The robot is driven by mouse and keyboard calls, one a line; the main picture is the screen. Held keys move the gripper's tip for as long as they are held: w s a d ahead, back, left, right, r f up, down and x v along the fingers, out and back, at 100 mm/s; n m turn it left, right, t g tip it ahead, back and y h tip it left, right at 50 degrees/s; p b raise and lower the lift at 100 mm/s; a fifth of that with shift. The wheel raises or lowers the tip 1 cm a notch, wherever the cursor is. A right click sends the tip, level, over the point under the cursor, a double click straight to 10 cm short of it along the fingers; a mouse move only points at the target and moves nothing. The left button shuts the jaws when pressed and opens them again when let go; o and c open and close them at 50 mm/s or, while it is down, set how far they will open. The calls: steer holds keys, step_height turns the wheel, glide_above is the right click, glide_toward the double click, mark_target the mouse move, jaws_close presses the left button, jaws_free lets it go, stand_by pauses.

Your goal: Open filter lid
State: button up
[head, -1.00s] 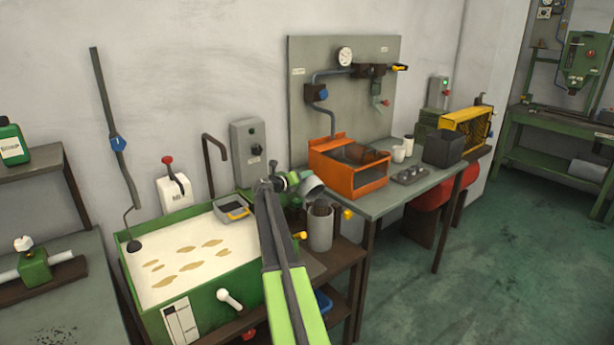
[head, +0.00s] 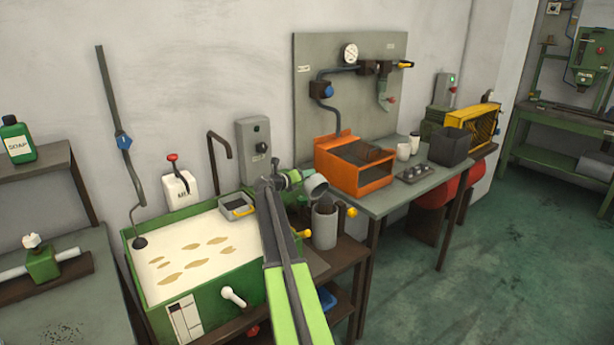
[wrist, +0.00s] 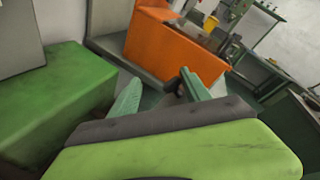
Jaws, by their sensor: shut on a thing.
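The green filter housing (head: 297,196) sits at the right end of the green tank, with a grey round cup-like part (head: 316,187) at its right side. Which part is the lid I cannot tell for sure. My gripper (head: 272,183) is at the left side of this housing, at the end of my green arm. In the wrist view my gripper (wrist: 160,88) shows two green fingers standing apart. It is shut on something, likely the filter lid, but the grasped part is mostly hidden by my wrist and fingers.
The green tank (head: 205,305) of pale liquid stands left of my arm. A grey container (head: 325,226) stands just right of the housing. An orange box (head: 362,183) is on the bench (head: 385,203) behind, also seen in the wrist view (wrist: 170,55). Open floor (head: 480,280) lies right.

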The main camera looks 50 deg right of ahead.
steer(key=w+p+v, duration=0.1)
steer(key=p+v, duration=0.1)
steer(key=v, duration=0.4)
steer(key=shift+r, duration=0.4)
steer(key=shift+w+a, duration=0.1)
steer(key=shift+a, duration=0.05)
steer(key=p+v, duration=0.4)
steer(key=v, duration=1.3)
steer(key=shift+a, duration=0.2)
